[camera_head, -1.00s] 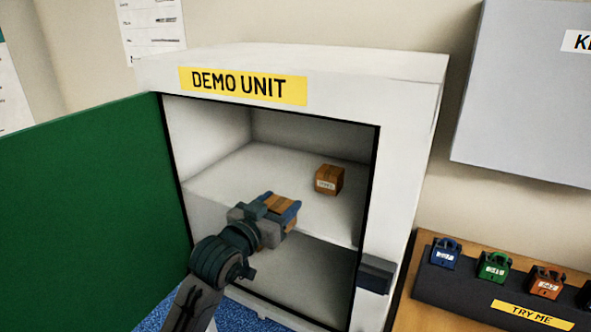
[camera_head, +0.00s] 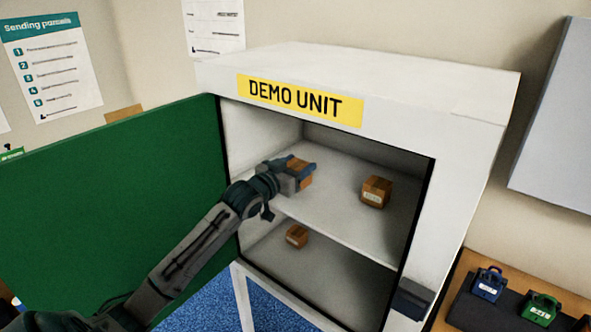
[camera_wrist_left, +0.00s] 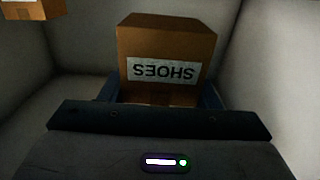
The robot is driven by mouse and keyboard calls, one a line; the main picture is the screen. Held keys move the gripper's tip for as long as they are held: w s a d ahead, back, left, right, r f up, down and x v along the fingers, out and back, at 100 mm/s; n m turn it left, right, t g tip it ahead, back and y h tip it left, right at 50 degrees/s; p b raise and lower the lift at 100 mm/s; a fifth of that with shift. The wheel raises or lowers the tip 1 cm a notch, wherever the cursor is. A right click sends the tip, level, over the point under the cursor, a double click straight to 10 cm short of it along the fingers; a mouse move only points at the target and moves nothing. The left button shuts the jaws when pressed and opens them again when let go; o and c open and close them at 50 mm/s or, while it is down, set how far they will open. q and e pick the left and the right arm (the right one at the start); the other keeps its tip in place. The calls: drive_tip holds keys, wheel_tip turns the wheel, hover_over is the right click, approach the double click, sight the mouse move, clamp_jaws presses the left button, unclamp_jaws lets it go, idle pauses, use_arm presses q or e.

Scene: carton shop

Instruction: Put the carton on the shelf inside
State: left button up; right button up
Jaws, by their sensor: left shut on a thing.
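A white cabinet (camera_head: 470,130) marked DEMO UNIT stands with its green door (camera_head: 110,200) open to the left. Its inner shelf (camera_head: 335,205) holds a brown carton (camera_head: 376,192) towards the right. My left gripper (camera_head: 303,176) is inside the opening at the shelf's left part, shut on another brown carton (camera_head: 298,167). In the left wrist view the held carton (camera_wrist_left: 165,45) sits between the fingers, its SHOES label upside down. I cannot tell whether its base touches the shelf. My right gripper is not in view.
A small carton (camera_head: 297,236) lies on the cabinet floor below the shelf. A box edge (camera_wrist_left: 32,8) shows at the top left of the wrist view. A side table at the lower right holds a blue padlock-like item (camera_head: 488,284) and a green one (camera_head: 540,309).

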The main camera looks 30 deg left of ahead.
use_arm(q)
drive_tip(key=shift+w+a, duration=0.1)
drive_tip(key=shift+a, duration=0.15)
drive_tip(key=f+p, duration=0.2)
drive_tip(key=f, duration=0.1)
drive_tip(key=shift+w+a+f, duration=0.15)
drive_tip(key=shift+a, duration=0.2)
drive_tip(key=shift+f, duration=0.15)
drive_tip(key=shift+f, duration=0.1)
drive_tip(key=o, duration=1)
